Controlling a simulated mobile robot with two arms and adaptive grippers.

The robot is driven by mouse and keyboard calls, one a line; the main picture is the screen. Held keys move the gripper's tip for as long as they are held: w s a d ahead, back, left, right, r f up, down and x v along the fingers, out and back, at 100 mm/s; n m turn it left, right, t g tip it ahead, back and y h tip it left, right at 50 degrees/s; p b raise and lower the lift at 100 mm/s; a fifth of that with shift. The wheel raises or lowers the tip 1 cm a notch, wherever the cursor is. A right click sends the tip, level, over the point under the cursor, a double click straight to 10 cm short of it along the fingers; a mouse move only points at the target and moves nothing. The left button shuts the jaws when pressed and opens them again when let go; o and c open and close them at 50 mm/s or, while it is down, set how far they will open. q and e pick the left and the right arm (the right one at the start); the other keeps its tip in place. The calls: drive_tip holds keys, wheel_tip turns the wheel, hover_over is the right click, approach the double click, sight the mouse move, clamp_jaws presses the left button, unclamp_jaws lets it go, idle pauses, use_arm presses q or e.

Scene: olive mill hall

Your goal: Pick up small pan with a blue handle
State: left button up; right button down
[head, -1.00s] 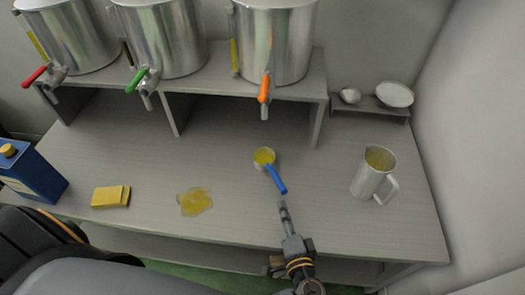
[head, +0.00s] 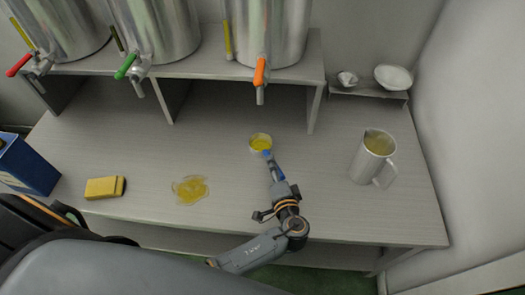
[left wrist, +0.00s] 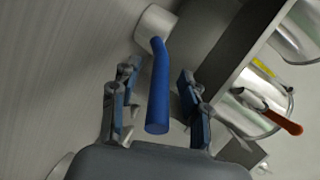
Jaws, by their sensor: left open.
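The small pan (head: 261,143) is a little metal cup with yellow liquid in it and a blue handle; it stands on the grey counter below the orange-handled tap. My left gripper (head: 271,164) is over the handle in the head view and hides most of it. In the left wrist view, the blue handle (left wrist: 158,95) lies between the two open fingers of my left gripper (left wrist: 157,78), with a gap on both sides. The pan's cup (left wrist: 155,25) is beyond the fingertips. My right gripper is not in view.
A metal jug (head: 372,158) stands to the right. A yellow puddle (head: 190,189), a yellow sponge (head: 104,188) and a blue can (head: 26,165) are to the left. Steel tanks with taps (head: 260,72) stand on a shelf behind. Counter between pan and jug is clear.

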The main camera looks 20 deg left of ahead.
use_arm(q)
drive_tip(key=x, duration=0.3)
drive_tip(key=shift+w+a, duration=0.1)
clamp_jaws()
drive_tip(key=shift+r, duration=0.1)
